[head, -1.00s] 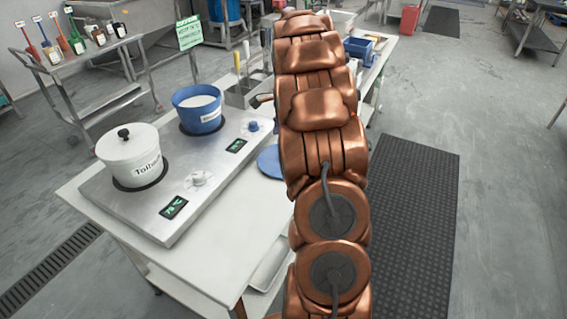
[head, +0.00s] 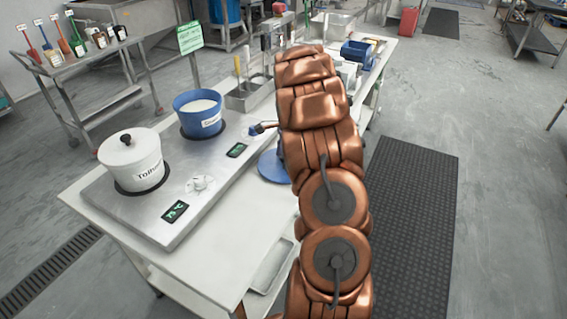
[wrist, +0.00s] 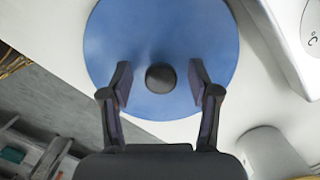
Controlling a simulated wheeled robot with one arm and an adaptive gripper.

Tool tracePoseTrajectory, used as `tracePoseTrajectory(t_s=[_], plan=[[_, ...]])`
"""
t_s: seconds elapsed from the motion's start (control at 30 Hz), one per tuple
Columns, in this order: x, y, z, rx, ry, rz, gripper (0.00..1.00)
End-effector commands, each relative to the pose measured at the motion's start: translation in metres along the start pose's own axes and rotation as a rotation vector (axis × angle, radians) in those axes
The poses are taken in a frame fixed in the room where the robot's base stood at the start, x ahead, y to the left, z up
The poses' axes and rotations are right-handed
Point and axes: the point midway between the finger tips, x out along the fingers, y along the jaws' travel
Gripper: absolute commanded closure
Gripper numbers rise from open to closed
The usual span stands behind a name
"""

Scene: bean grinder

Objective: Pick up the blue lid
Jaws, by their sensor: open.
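The blue lid (head: 272,167) is a round disc lying on the white table, to the right of the steel hotplate in the head view. My arm partly covers it there. In the wrist view the blue lid (wrist: 160,90) shows a dark round knob (wrist: 160,77) at its middle. My gripper (wrist: 160,85) is open, with one finger on each side of the knob. A gap shows between each finger and the knob.
A blue pot (head: 200,115) with white contents and a white lidded pot (head: 133,160) stand on the hotplate (head: 165,205), left of the lid. A metal utensil holder (head: 248,95) stands behind it. A blue bin (head: 357,52) is farther back.

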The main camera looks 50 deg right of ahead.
Motion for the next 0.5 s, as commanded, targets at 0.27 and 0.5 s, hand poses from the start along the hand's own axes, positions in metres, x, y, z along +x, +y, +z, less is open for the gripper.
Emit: tracePoseTrajectory(t_s=[0.27,0.5], plan=[[0.0029,-0.0005,-0.0005,0.000,0.001,-0.003,0.41],[0.0026,-0.0005,-0.0005,0.000,0.001,-0.003,0.66]])
